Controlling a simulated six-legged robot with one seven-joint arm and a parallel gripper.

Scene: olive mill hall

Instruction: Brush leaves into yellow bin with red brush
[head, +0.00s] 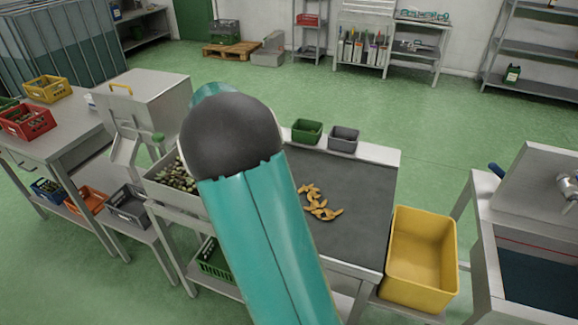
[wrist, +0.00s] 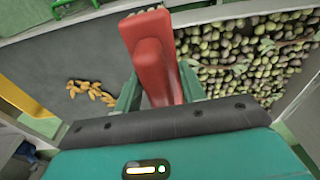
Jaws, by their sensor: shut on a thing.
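Several orange-yellow leaves (head: 318,208) lie in a loose cluster on the dark top of the table (head: 358,190), just right of my arm in the head view. They also show at the left in the wrist view (wrist: 90,92). The yellow bin (head: 420,262) is open and looks empty, low beside the table's right end; part of it shows at the left edge in the wrist view (wrist: 22,98). My gripper (wrist: 158,88) is shut on the red brush (wrist: 152,50), held between its fingers. In the head view my arm hides gripper and brush.
A tray of olives (head: 172,178) stands left of the dark tabletop and fills the right of the wrist view (wrist: 240,55). Small green (head: 307,131) and grey (head: 343,138) boxes sit at the tabletop's back edge. A sink unit (head: 525,200) is at the right.

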